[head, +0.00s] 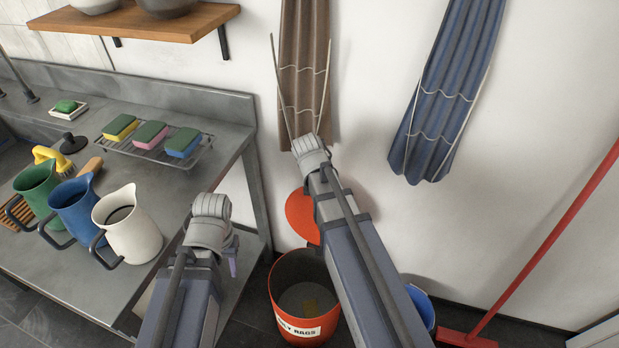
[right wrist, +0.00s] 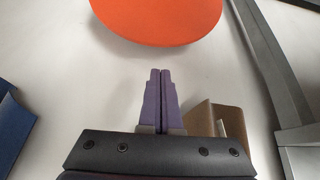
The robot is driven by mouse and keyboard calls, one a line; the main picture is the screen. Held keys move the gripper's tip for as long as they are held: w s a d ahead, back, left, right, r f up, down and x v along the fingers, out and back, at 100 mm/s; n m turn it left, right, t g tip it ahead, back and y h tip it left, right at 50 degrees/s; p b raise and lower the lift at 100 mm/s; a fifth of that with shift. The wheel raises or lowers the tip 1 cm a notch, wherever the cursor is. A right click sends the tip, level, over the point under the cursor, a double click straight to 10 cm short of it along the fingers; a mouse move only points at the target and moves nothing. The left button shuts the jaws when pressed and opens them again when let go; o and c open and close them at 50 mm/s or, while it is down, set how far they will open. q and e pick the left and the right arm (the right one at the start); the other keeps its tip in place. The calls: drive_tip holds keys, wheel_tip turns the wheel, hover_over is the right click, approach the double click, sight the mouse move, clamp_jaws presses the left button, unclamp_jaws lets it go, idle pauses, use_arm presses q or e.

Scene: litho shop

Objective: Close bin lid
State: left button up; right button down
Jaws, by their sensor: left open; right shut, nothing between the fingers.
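The orange-red bin (head: 284,312) stands on the floor, labelled with a partly hidden word and "RAGS". Its top is open and a small yellowish thing shows inside. Its round orange lid (head: 299,214) stands raised at the back, near the wall; my right arm hides part of it. In the right wrist view the lid (right wrist: 158,18) fills the top, beyond the fingertips of my right gripper (right wrist: 160,72). That gripper is shut and empty, with a visible gap in the picture to the lid; the head view hides its fingers. My left gripper (head: 232,264) is open, left of the bin, one finger showing.
A grey counter (head: 190,190) on the left holds jugs and a rack of sponges. A brown apron (head: 303,60) and a blue apron (head: 440,100) hang on the wall. A blue bucket (head: 422,306) stands right of the bin, by a red broom (head: 540,248).

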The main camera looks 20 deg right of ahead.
drive_tip(key=b+x, duration=0.8)
drive_tip(key=x, duration=0.1)
drive_tip(key=shift+f, duration=0.15)
drive_tip(key=shift+w+d+f+b, duration=0.15)
drive_tip(key=shift+f+b, duration=0.15)
